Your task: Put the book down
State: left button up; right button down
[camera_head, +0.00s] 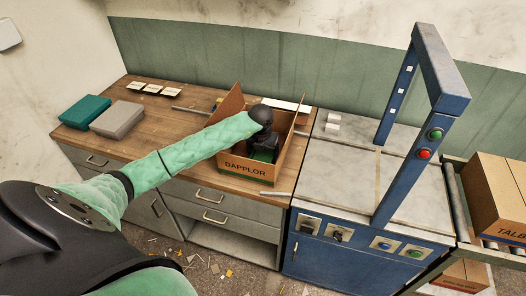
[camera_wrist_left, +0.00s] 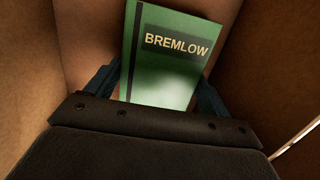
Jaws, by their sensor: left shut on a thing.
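The green book (camera_wrist_left: 165,60), labelled BREMLOW, is between the fingers of my left gripper (camera_wrist_left: 158,85) in the left wrist view. My left gripper is shut on it. In the head view the left gripper (camera_head: 264,146) reaches down into the open cardboard box (camera_head: 245,167) labelled DAPPLOR, which stands on the wooden bench. Brown cardboard walls surround the book in the wrist view. I cannot tell whether the book touches the box floor. My right gripper is not in view.
A teal block (camera_head: 86,111) and a grey block (camera_head: 118,119) lie on the left of the wooden bench (camera_head: 160,130). A blue machine frame (camera_head: 398,165) stands right of the box. Another carton (camera_head: 497,195) sits on rollers at far right. Box flaps stand up around the arm.

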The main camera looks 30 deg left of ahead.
pick_arm(q)
jog(key=shift+w+f, duration=0.1)
jog(key=shift+f, duration=0.3)
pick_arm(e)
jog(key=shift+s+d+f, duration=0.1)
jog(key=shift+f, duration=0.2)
pick_arm(q)
jog(key=o, duration=1.1)
jog(key=shift+f, duration=0.1)
jog(key=shift+c, duration=0.2)
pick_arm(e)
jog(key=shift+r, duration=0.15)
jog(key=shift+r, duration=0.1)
